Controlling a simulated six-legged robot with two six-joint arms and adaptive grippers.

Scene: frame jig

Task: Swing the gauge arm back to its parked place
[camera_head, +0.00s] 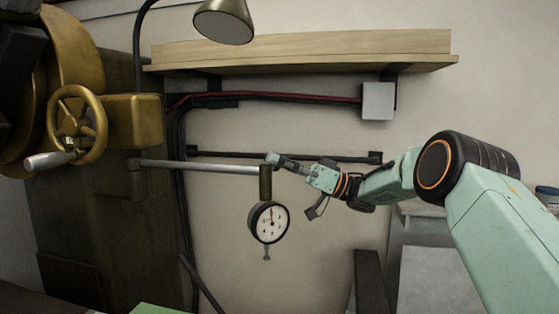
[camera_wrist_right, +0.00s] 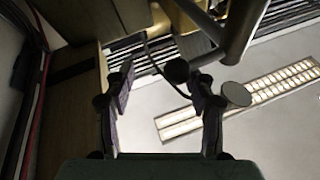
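The gauge arm (camera_head: 205,166) is a steel rod reaching right from the dark machine column. A short dark post (camera_head: 265,182) at its free end carries a round white-faced dial gauge (camera_head: 268,222) that hangs below. My right gripper (camera_head: 273,159) is at the rod's free end, near the top of the post; contact cannot be told in the head view. In the right wrist view my right gripper (camera_wrist_right: 160,80) has its fingers apart with nothing between them. A grey rod, apparently the gauge arm (camera_wrist_right: 240,30), shows beyond the right finger. My left gripper is not in view.
A brass handwheel (camera_head: 78,125) with a handle is on the machine at left. A wooden shelf (camera_head: 300,52) and a lamp (camera_head: 224,22) are above. A dark wall rail (camera_head: 230,155) runs behind the rod. Open space lies below the gauge.

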